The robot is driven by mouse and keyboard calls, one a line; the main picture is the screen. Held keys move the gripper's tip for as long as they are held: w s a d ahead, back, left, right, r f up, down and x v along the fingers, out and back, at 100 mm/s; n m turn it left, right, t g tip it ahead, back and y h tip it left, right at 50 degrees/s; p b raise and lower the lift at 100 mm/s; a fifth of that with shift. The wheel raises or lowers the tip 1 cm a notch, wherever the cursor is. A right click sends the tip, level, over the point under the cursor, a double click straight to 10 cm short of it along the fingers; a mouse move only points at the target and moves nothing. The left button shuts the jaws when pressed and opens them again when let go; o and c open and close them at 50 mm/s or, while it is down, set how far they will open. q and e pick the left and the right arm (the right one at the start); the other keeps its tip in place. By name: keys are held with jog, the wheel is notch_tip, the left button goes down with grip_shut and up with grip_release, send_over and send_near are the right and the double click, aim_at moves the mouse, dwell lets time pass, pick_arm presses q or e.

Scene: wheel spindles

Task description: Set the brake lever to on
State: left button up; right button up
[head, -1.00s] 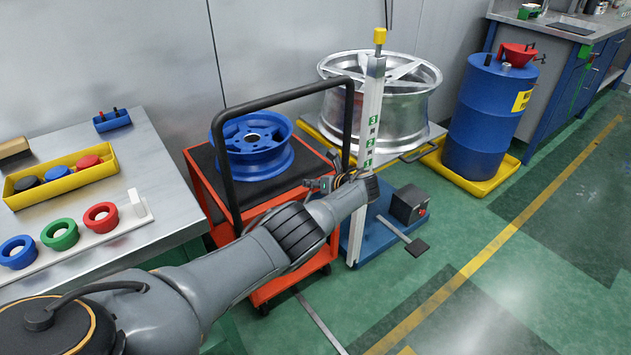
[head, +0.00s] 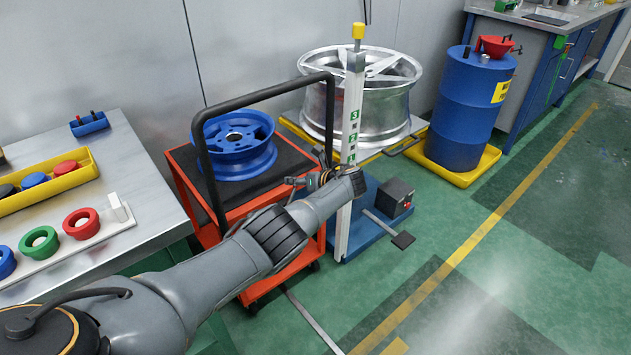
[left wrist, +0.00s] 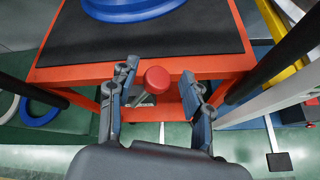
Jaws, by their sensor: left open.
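A red round knob (left wrist: 157,79) on a short grey stem, which looks like the brake lever, shows in the left wrist view just below the orange edge of the trolley (left wrist: 85,74). My left gripper (left wrist: 160,72) is open, with one finger on each side of the knob in that view. I cannot tell whether either finger touches it. In the head view my left gripper (head: 308,172) is at the front right of the orange trolley (head: 182,190), and the knob is hidden there. I cannot read any on or off marking. My right gripper is not in view.
A blue wheel (head: 234,160) lies on the trolley's black top, behind its black handle (head: 262,92). A white numbered post (head: 352,120) on a blue base stands close right of my gripper. A steel bench (head: 140,150) is at left.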

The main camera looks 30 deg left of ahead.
pick_arm(q)
jog(key=v, duration=1.1)
jog(key=shift+s+d, duration=0.15)
